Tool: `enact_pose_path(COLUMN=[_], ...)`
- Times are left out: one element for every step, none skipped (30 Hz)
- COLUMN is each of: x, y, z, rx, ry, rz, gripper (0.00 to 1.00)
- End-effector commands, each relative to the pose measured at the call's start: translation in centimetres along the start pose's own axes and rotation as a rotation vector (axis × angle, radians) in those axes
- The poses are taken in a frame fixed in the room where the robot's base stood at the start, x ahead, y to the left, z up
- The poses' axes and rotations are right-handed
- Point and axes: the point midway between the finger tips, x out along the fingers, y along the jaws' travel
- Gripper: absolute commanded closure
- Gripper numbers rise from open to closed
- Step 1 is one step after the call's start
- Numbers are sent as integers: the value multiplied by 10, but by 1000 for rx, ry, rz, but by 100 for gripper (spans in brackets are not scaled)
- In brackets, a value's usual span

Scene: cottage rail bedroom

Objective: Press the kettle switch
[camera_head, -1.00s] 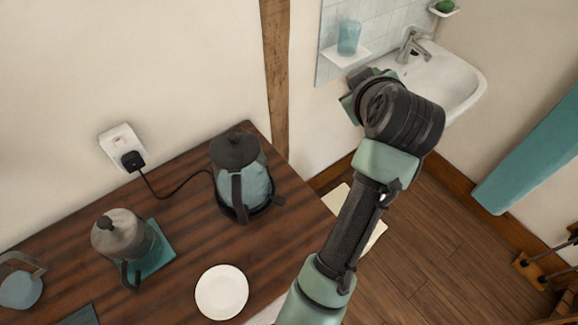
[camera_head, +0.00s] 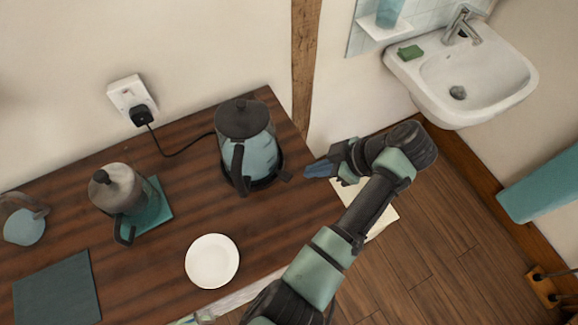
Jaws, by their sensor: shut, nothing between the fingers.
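The kettle (camera_head: 262,152) has a pale blue-green body with a black lid, handle and base, and stands upright near the right end of the dark wooden counter. A small dark tab, which looks like the kettle switch (camera_head: 285,175), sticks out at the right of its base. My gripper (camera_head: 307,170) is to the right of this tab, with its bluish fingers pointing left at it. A small gap shows between the fingertips and the tab in the picture. The fingers are shut and hold nothing.
A grey pot (camera_head: 119,191) on a teal mat, a white plate (camera_head: 212,261) and a glass jug (camera_head: 22,226) stand on the counter (camera_head: 155,262). The kettle's cord runs to a wall socket (camera_head: 131,98). A sink (camera_head: 470,85) is at upper right.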

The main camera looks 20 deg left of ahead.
Motion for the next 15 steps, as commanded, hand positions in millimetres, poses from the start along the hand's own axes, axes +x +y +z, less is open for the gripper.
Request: enact_pose_path(x=[0, 0, 1, 2, 3, 6, 9, 12, 17, 21, 25, 30, 35, 38, 44], y=[0, 0, 0, 0, 0, 0, 0, 0, 0, 0, 0, 0, 0, 0, 0], z=[0, 0, 0, 0, 1, 1, 1, 2, 2, 2, 2, 2, 2, 3, 2], rx=[0, 0, 1, 1, 1, 0, 0, 0, 0, 0, 0, 0, 0, 1, 1], ry=[-1, -1, -1, -1, -1, -1, -1, -1, -1, -2, -2, -2, -2, -1, -1], rz=[1, 1, 1, 1, 1, 1, 1, 1, 2, 2, 2, 1, 1, 1, 1], gripper=[100, 100, 100, 100, 100, 100, 100, 100, 100, 100, 100, 100, 100, 100, 100])
